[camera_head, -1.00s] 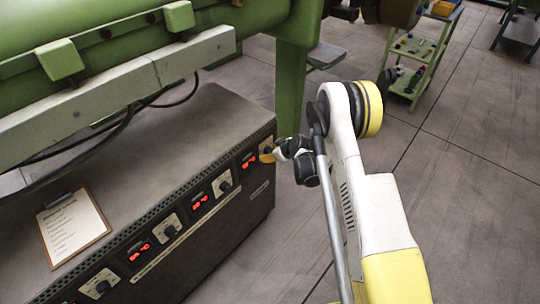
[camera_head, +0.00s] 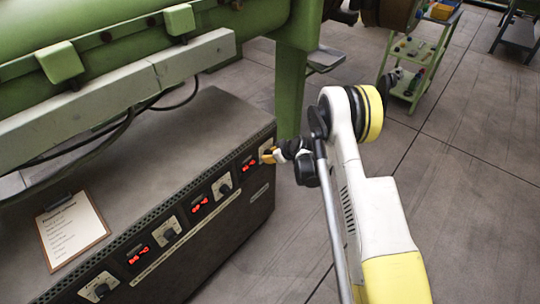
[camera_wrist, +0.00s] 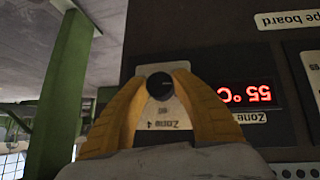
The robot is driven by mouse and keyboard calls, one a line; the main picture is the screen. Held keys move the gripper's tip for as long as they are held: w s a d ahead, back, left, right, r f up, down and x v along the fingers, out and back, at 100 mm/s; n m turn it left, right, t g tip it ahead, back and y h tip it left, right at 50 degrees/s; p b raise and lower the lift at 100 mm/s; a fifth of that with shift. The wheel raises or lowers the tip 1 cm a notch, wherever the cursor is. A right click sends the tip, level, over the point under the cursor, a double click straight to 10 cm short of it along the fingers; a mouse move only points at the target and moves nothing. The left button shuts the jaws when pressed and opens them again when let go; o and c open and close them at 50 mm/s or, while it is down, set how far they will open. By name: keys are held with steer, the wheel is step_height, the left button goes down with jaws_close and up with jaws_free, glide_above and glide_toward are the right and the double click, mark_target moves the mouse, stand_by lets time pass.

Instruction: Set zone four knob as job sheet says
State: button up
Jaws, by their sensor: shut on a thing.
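The zone four knob (camera_wrist: 160,86) is a dark round knob on a pale plate (camera_wrist: 166,115) whose "Zone 4" label appears upside down in the wrist view. My gripper (camera_wrist: 160,88) has its two yellow fingers closed on either side of the knob. In the head view my gripper (camera_head: 268,157) is at the far right end of the dark control cabinet (camera_head: 262,210), and the knob is mostly hidden there. A red display (camera_wrist: 245,94) beside the knob reads 55 °C, upside down. The job sheet (camera_head: 72,232) lies on a clipboard on the cabinet top; its writing is too small to read.
Other knobs (camera_head: 223,186) and red displays (camera_head: 199,203) line the cabinet front to the left. A green machine leg (camera_head: 291,90) stands close behind my gripper. A green trolley (camera_head: 418,65) stands at the back right. The floor to the right is clear.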

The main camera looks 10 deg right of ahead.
steer(key=m+g+y, duration=0.2)
steer(key=y, duration=0.1)
steer(key=shift+m+g+y, duration=0.8)
steer(key=shift+g+y, duration=0.1)
steer(key=shift+y, duration=0.5)
steer(key=o, duration=1.2)
steer(key=shift+a, duration=0.1)
steer(key=v, duration=1.2)
